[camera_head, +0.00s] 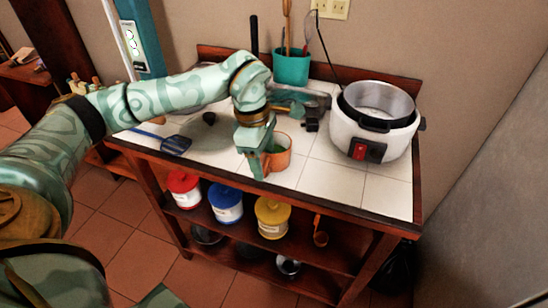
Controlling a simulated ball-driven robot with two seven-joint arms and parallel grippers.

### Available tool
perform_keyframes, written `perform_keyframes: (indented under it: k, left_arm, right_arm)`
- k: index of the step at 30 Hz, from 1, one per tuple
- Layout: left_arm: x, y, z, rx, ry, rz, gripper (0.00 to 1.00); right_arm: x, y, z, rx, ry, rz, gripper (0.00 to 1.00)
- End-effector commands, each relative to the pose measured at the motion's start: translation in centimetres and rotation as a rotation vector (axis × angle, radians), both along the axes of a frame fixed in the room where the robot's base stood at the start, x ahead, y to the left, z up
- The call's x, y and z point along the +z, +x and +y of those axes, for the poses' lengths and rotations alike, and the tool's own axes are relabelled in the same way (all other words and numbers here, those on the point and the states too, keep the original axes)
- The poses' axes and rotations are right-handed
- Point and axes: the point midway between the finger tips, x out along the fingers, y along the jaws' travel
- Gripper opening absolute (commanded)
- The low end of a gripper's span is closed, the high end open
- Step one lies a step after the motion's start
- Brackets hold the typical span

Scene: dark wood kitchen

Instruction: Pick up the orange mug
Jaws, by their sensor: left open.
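The orange mug (283,158) stands upright on the white tiled counter, near its front edge. Its inside looks green. My left gripper (262,168) comes down from above at the mug's left side and hides part of it. The gripper is open, with a finger in front of the mug's left rim. I cannot tell whether the fingers touch the mug. My right gripper is out of view.
A white rice cooker (347,137) stands on the right of the counter (325,180). A teal utensil holder (291,69) is at the back. A blue spatula (175,144) lies at the left.

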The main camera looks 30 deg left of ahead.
Motion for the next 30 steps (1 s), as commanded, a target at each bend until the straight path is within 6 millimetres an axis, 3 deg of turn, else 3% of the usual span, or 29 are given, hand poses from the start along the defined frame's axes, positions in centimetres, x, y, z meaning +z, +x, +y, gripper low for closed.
perform_keyframes:
  k: [1,5,12,14,18,30]
  left_arm:
    - [-1.4,0.2,-0.1,-0.001,-0.002,0.006,0.61]
    - [-3.4,0.4,-0.3,-0.002,-0.001,0.006,0.61]
    - [-3.6,0.4,-0.3,-0.001,0.0,0.001,0.61]
    - [-3.6,0.4,-0.3,-0.001,0.0,0.001,0.47]
    - [-3.6,0.4,-0.4,-0.001,-0.001,0.002,0.09]
    - [-3.3,0.4,-0.3,-0.001,0.0,0.001,0.06]
  right_arm:
    - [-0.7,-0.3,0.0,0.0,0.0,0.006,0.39]
    - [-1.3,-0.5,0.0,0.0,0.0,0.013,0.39]
    - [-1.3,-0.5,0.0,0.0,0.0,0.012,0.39]
    - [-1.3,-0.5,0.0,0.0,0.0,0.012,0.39]
    - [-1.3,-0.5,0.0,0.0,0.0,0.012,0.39]
    - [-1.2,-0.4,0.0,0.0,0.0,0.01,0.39]
